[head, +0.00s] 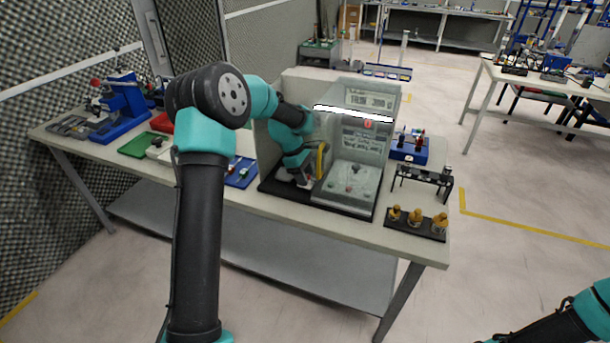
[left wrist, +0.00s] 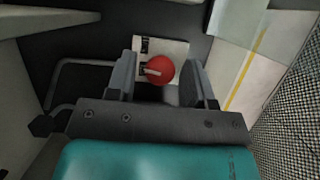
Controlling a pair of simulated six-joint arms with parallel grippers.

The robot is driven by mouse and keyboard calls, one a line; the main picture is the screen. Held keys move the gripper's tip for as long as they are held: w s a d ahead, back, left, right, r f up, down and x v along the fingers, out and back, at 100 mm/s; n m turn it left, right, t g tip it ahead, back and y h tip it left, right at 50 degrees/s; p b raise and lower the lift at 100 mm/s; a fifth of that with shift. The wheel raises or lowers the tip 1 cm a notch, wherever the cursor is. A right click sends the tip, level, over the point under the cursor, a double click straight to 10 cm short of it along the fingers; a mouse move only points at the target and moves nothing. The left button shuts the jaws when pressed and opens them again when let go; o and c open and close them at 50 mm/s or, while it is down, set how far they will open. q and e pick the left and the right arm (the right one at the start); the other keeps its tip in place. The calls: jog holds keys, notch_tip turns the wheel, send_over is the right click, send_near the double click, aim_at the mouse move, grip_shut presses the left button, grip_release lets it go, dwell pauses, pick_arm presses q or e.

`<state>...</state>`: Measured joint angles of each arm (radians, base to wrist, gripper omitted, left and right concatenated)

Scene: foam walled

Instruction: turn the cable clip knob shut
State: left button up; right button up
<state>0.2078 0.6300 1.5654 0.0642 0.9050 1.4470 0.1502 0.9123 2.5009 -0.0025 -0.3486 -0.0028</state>
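The red round knob (left wrist: 160,70) with a pale bar on it shows in the left wrist view, in front of a small white block (left wrist: 178,47). My left gripper (left wrist: 160,62) is open, with one finger on each side of the knob and a visible gap to both. In the head view my left gripper (head: 302,174) is inside the clear-walled box (head: 350,105), low on its left side, and partly hidden. I cannot make out the knob there. My right arm shows only at the lower right corner, and its gripper is out of frame.
The box holds a pale panel (head: 350,185) with a small dark knob, right of my left gripper. A yellow curved part (head: 320,160) is close to the gripper. A rack with brass fittings (head: 416,218) and a blue block (head: 408,151) stand right of the box.

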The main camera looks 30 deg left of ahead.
pick_arm(q)
jog(key=c, duration=0.8)
jog(key=shift+o, duration=0.2)
jog(key=shift+w+m+g, duration=0.15)
jog(key=shift+m+g, duration=0.75)
jog(key=shift+m, duration=1.4)
jog(key=o, duration=0.9)
jog(key=shift+r, duration=0.1)
jog(key=v, duration=1.7)
jog(key=shift+r, duration=0.15)
